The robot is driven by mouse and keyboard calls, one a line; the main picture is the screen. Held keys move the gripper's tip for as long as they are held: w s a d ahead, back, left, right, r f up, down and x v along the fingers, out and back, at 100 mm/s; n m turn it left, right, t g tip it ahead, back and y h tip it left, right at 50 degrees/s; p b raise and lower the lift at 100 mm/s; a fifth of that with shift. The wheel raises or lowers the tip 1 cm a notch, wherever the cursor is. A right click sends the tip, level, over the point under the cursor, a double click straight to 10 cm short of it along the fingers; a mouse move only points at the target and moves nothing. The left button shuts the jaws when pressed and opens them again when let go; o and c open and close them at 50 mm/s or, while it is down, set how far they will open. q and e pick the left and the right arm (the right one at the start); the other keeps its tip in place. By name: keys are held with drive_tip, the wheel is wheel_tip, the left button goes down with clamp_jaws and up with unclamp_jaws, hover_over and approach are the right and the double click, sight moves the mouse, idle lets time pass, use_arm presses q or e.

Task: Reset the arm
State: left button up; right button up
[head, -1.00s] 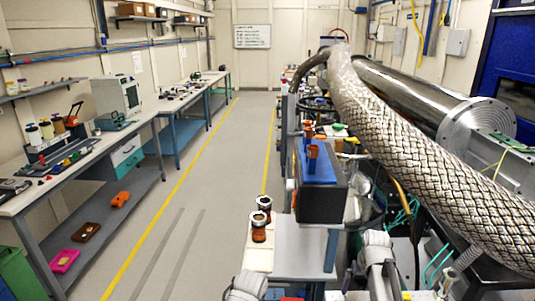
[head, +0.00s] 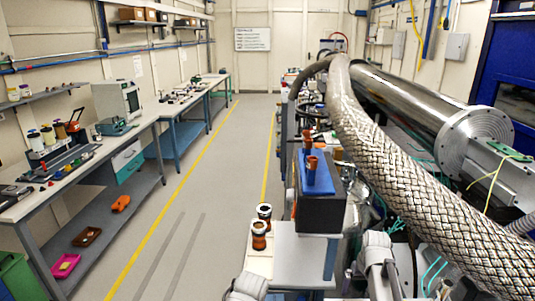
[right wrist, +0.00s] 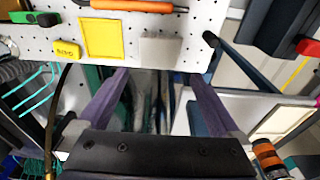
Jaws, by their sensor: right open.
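My right gripper (right wrist: 160,88) shows in the right wrist view as two purple fingers spread wide apart, with nothing held between them. A white pegboard (right wrist: 203,45) is beyond the fingers in that view. In the head view, a pale grey link of my right arm (head: 378,250) stands at the bottom, right of the middle; I cannot make out its fingertips there. A pale part of my left arm (head: 246,289) shows at the bottom edge. My left gripper is out of the picture.
Two amber jars (head: 259,236) stand on a bench's near corner. A blue-topped black box (head: 320,205) is behind them. A braided hose (head: 410,165) crosses the right side. The aisle floor (head: 205,190) is clear. A left workbench (head: 25,205) holds equipment.

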use_arm(q)
drive_tip(key=shift+r+p, duration=0.85)
drive_tip(key=shift+r, duration=0.55)
use_arm(e)
drive_tip(key=shift+m, duration=0.5)
drive_tip(key=shift+w+d+r, duration=0.55)
drive_tip(key=shift+d+r, duration=0.15)
drive_tip(key=shift+d, duration=0.15)
drive_tip(key=shift+w+d+r, duration=0.55)
drive_tip(key=shift+d+r, duration=0.15)
drive_tip(key=shift+d, duration=0.1)
